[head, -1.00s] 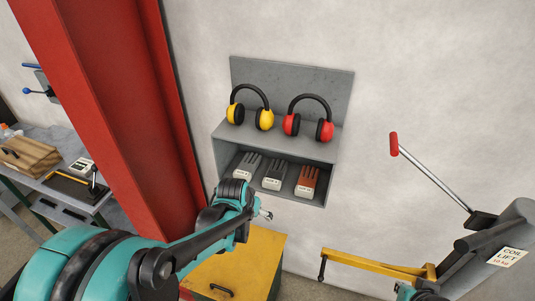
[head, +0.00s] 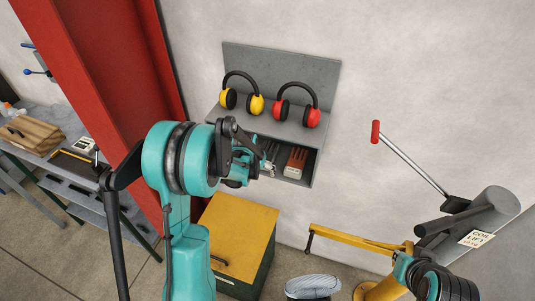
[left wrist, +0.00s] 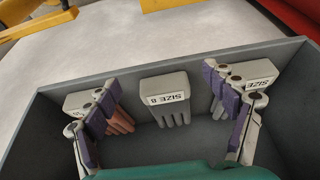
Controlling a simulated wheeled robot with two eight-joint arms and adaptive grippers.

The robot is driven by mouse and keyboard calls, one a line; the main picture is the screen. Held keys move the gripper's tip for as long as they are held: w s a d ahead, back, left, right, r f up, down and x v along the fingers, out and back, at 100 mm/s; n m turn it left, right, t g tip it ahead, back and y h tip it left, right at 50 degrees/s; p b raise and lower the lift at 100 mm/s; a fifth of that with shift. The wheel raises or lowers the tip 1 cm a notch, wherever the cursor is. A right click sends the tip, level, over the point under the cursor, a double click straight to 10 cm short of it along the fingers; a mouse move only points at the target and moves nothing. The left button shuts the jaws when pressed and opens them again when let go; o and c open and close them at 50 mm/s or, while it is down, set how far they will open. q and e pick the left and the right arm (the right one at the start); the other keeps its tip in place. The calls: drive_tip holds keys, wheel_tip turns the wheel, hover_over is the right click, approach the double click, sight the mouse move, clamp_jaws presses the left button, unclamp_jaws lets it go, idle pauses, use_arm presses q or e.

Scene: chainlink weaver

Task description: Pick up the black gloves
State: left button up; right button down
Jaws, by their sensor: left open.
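Three glove pairs with white size tags sit in the grey wall cubby. The orange gloves (head: 296,159) show at the right in the head view and on the left in the left wrist view (left wrist: 121,122). Grey gloves (left wrist: 172,116) tagged SIZE 8 are in the middle. A third pair (left wrist: 219,106), greyish here, is partly hidden behind a finger at the right. No pair looks clearly black. My left gripper (left wrist: 162,112) is open at the cubby, its fingers spread either side of the middle pair, holding nothing. My right gripper is out of view.
Yellow earmuffs (head: 241,96) and red earmuffs (head: 297,106) sit on top of the cubby (head: 314,153). A yellow-topped cabinet (head: 238,225) stands below. A red column (head: 115,75) is at the left, and a coil lift (head: 470,222) is at the right.

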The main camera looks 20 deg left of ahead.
sight(268, 154)
use_arm(q)
drive_tip(key=w, duration=0.4)
drive_tip(key=shift+a+f+p, duration=0.15)
drive_tip(key=shift+f+p, duration=0.15)
drive_tip(key=shift+w+f, duration=0.15)
drive_tip(key=shift+f, duration=0.1)
drive_tip(key=shift+c, duration=0.2)
drive_tip(key=c, duration=1.3)
drive_tip(key=shift+o, duration=0.2)
drive_tip(key=shift+r, duration=0.1)
